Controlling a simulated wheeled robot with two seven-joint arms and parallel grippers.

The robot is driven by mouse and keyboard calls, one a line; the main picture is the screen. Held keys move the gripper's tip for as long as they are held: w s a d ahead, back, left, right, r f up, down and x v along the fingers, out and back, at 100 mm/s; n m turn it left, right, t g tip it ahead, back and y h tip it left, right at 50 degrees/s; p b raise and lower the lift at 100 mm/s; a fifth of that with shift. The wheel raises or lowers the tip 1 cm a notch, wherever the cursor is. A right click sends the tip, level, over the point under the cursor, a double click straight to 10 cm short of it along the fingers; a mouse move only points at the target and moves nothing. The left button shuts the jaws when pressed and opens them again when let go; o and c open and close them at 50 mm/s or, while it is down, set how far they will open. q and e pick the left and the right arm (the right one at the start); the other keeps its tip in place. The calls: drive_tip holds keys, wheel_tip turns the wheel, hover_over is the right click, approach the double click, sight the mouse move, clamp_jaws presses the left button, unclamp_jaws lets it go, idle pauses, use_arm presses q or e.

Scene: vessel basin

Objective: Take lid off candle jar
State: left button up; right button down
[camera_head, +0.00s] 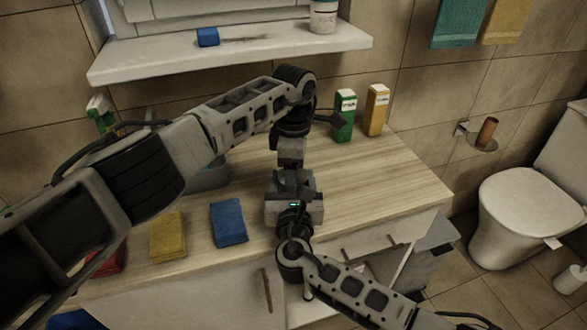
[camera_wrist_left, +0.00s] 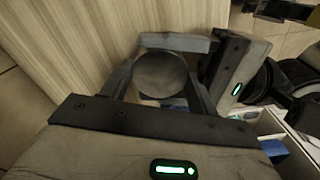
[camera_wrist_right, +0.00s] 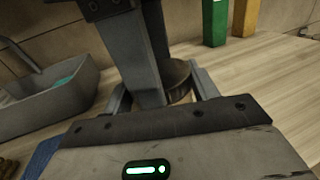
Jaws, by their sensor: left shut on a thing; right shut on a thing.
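The candle jar's dark round lid (camera_wrist_left: 162,76) sits between the fingers of my left gripper (camera_wrist_left: 160,88), seen from above in the left wrist view. In the right wrist view the jar (camera_wrist_right: 180,97) shows only in part under the ridged dark lid, between the fingers of my right gripper (camera_wrist_right: 162,88). The left gripper comes down from above and is shut on the lid. The right gripper comes in from the front side and is shut on the jar. In the head view, my grippers and arms hide the jar. I cannot tell whether lid and jar are apart.
The wooden counter (camera_head: 385,190) is clear on the right. A blue cloth (camera_head: 228,222) and a yellow cloth (camera_head: 168,236) lie front left. A grey basin (camera_wrist_right: 48,98) stands behind left. Green (camera_head: 344,117) and yellow boxes (camera_head: 376,110) stand at the back. A shelf (camera_head: 240,52) overhangs the counter.

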use_arm(q)
drive_tip(key=shift+a, duration=0.15)
use_arm(e)
drive_tip(key=shift+d, duration=0.1)
use_arm(q)
drive_tip(key=o, duration=1.1)
drive_tip(key=shift+r, duration=2.3)
use_arm(e)
drive_tip(key=shift+c, duration=1.8)
unclamp_jaws()
